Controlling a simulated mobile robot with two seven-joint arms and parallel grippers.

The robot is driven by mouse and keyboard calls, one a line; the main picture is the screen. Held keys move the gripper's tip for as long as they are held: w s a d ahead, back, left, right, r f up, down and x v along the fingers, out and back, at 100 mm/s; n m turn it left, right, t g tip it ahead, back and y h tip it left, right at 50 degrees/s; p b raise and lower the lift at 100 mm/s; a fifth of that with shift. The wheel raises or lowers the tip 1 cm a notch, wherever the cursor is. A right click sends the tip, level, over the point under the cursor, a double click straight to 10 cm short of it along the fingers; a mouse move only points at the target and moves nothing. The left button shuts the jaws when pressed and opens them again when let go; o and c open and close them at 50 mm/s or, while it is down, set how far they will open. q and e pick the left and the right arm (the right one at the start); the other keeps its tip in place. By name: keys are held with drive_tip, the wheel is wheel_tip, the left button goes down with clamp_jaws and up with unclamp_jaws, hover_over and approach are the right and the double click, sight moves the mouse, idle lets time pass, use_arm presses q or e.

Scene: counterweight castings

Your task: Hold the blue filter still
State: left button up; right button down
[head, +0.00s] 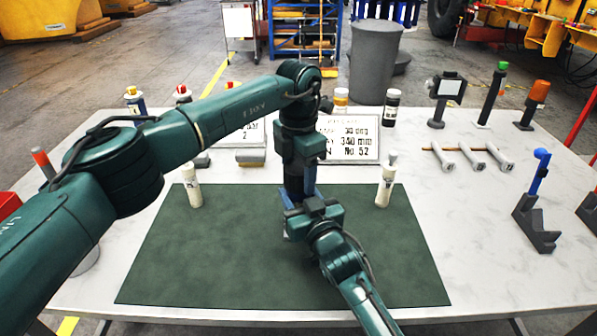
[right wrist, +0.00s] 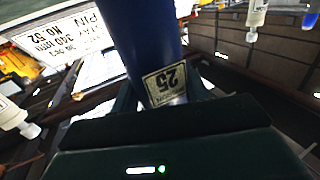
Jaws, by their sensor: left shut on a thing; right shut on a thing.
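The blue filter (head: 310,177) stands over the dark green mat (head: 220,250) near its middle in the head view, mostly hidden by my two grippers. My left gripper (head: 297,187) comes down on it from above and is shut on it. My right gripper (head: 303,207) reaches it from the front and is shut on it lower down. In the right wrist view the blue filter (right wrist: 140,40) rises between the right fingers, with a pale label reading 25. Whether its base touches the mat is hidden.
White bottles stand on the mat at left (head: 194,195) and right (head: 385,187). The mat's front is mostly clear.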

sight(299, 166)
use_arm(q)
drive_tip(key=n, duration=0.4)
drive_tip(key=shift+n, duration=0.4)
use_arm(e)
drive_tip(key=shift+f, duration=0.1)
use_arm(q)
drive_tip(key=shift+r, duration=0.25)
drive_tip(key=shift+r, duration=0.9)
drive_tip(key=shift+r, duration=2)
use_arm(e)
drive_tip(key=c, duration=0.6)
unclamp_jaws()
drive_tip(key=shift+c, duration=0.2)
